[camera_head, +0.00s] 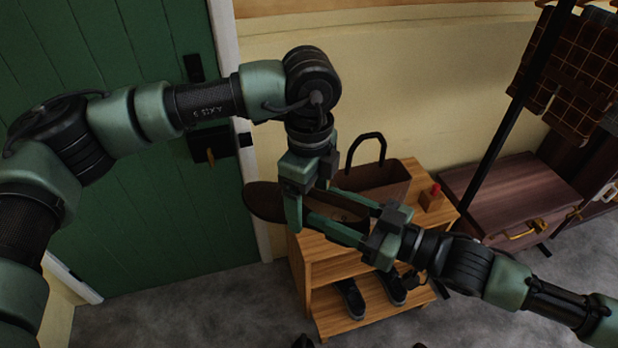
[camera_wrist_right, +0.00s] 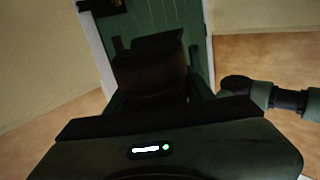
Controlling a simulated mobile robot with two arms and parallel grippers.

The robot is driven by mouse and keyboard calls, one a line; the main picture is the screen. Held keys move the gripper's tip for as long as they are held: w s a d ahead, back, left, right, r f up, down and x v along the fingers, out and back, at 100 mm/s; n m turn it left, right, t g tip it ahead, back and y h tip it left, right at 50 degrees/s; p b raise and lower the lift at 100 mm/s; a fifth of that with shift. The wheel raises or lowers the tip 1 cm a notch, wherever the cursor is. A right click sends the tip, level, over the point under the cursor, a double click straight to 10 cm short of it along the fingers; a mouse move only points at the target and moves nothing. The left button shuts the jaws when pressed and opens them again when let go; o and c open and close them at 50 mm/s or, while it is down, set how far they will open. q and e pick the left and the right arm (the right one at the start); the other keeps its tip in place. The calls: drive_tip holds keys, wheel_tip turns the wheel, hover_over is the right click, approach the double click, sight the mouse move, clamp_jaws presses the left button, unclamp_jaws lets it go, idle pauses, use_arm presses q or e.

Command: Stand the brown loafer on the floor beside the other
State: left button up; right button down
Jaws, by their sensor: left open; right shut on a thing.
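A brown loafer (camera_head: 263,201) is held above the left end of the wooden shoe bench. My right gripper (camera_head: 325,211) is shut on it, and its toe part sticks out to the left. In the right wrist view the loafer (camera_wrist_right: 150,78) is a dark brown shape between the fingers. My left gripper (camera_head: 309,190) is open, close over the loafer's middle and partly covering it; I cannot tell if they touch. I cannot make out the other brown loafer; dark shapes at the bottom edge of the head view are too cut off to identify.
The wooden bench (camera_head: 298,262) carries a brown bag (camera_head: 385,184) with a black handle and a small block with a red top (camera_head: 432,198). Dark shoes (camera_head: 351,299) stand on its lower shelf. Grey floor (camera_head: 190,312) is clear at left, before the green door (camera_head: 140,220).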

use_arm(q)
drive_tip(key=shift+f, duration=0.8)
drive_tip(key=c, duration=1.6)
drive_tip(key=shift+c, duration=0.7)
use_arm(e)
drive_tip(key=shift+c, duration=2.4)
unclamp_jaws()
